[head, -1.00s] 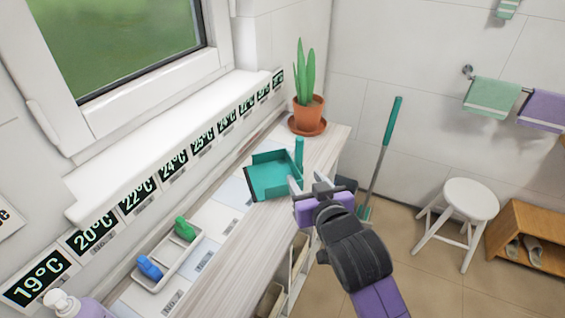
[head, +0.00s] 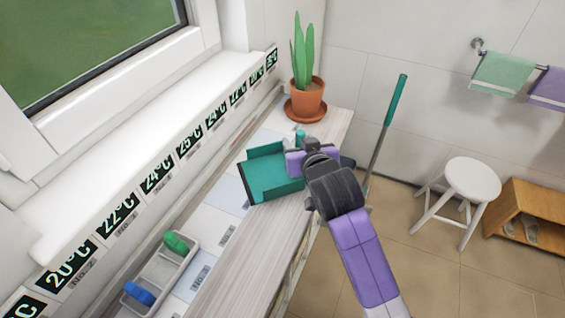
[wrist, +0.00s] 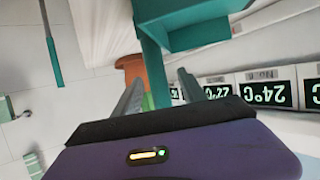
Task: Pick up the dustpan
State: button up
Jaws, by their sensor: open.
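The teal dustpan (head: 268,180) lies on the shelf counter below the window sill, with its tray facing up. The tip of its upright handle (head: 300,133) shows just behind my gripper (head: 297,146). In the wrist view, the handle (wrist: 155,72) runs between the two grey fingers of my gripper (wrist: 160,84), with the tray (wrist: 200,35) above it. My fingers are open on either side of the handle. I cannot tell whether either finger touches it. In the head view, my wrist hides the fingers and part of the handle.
A potted plant (head: 306,98) on a saucer stands close behind the dustpan. A tray (head: 172,265) with a green item (head: 176,243) and a blue item (head: 139,292) lies nearer. A teal-handled pole (head: 396,100) leans by the wall. A white stool (head: 472,178) stands right.

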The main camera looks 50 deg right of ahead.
jog(key=shift+x, duration=1.75)
jog(key=shift+s, duration=0.1)
grip_shut()
